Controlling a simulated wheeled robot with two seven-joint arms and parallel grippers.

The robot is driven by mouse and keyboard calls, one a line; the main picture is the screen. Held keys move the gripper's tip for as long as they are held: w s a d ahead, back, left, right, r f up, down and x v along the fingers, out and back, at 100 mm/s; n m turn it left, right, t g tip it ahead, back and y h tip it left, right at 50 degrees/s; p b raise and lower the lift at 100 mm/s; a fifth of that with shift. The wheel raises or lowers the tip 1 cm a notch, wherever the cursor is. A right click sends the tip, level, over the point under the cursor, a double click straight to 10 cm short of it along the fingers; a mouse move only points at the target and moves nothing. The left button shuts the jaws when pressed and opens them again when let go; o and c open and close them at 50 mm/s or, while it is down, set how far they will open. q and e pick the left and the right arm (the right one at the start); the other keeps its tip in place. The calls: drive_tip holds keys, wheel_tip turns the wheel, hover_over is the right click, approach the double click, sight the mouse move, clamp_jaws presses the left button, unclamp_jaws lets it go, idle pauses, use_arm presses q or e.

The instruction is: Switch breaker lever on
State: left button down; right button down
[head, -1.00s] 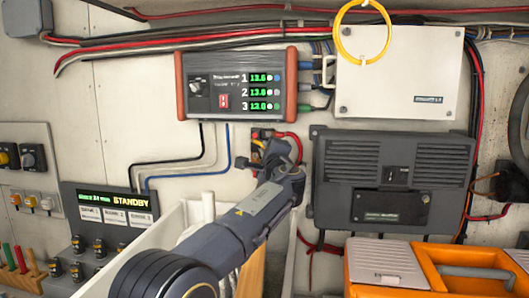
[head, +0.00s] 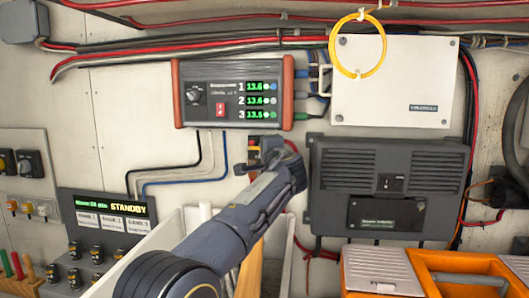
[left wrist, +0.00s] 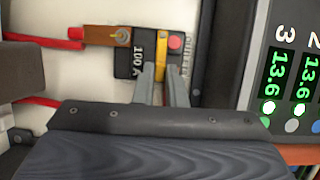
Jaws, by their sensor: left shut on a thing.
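The breaker (head: 253,152) is mounted on the wall below the three-channel display box (head: 232,92). My arm hides much of it in the head view. In the left wrist view the breaker (left wrist: 139,62) is a black block marked 100 A, with a yellow lever (left wrist: 161,50) and a red button (left wrist: 175,42). My left gripper (left wrist: 163,88) is shut on the yellow lever, one finger on each side. In the head view the gripper (head: 262,158) is at the breaker. The lever's on or off marking is not readable. My right gripper is not in view.
A dark vented unit (head: 385,185) is close on the right. An orange toolbox (head: 450,270) sits at lower right.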

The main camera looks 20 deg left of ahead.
use_arm(q)
drive_tip(key=c, duration=1.5)
unclamp_jaws()
drive_tip(key=b+v, duration=0.4)
drive_tip(key=v, duration=0.3)
drive_tip(key=shift+s+d, duration=0.25)
drive_tip(key=shift+s, duration=0.05)
